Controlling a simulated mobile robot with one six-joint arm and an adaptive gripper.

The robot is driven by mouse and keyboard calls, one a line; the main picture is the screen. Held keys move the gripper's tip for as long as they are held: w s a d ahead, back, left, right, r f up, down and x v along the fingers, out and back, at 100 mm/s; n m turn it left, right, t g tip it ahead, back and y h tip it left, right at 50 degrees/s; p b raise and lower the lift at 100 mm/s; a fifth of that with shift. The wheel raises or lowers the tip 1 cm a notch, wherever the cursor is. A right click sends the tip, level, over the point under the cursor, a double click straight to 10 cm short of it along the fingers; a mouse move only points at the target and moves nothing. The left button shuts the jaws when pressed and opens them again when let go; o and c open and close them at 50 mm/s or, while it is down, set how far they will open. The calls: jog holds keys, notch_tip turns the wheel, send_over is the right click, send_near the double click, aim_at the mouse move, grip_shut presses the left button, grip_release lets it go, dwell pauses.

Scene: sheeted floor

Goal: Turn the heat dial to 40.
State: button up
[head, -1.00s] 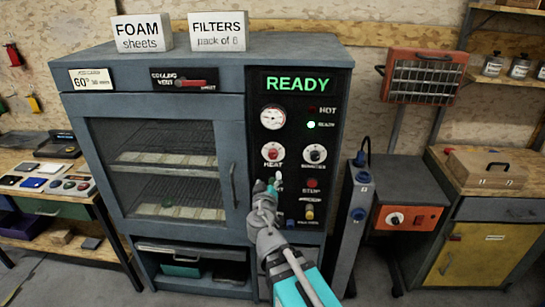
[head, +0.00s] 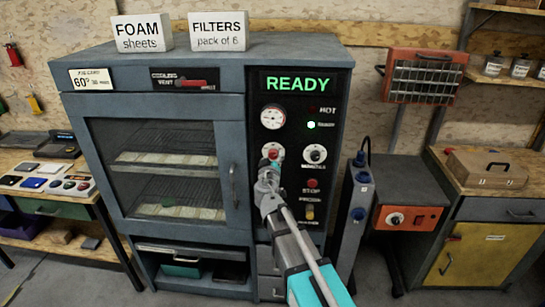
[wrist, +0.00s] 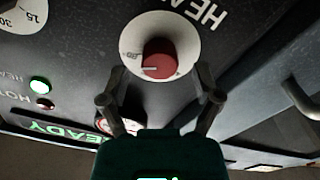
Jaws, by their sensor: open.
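The heat dial (wrist: 159,60) is a red knob on a white round scale plate, on the black control panel of the grey oven. In the wrist view its white pointer line shows, but most scale numbers are too small to read. In the head view the dial (head: 273,151) is partly covered by my gripper (head: 268,168). In the wrist view my gripper (wrist: 160,95) is open, its two fingers either side of the dial's lower part. The fingers hold nothing; I cannot tell whether they touch the plate.
The minutes dial (head: 315,154) sits just right of the heat dial. A gauge (head: 273,117) and a lit green lamp (head: 311,125) are above. The red stop button (head: 313,183) is below. The oven door handle (head: 233,186) stands out to the left. The display (head: 298,82) reads READY.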

jog(key=shift+w, duration=0.65)
grip_shut()
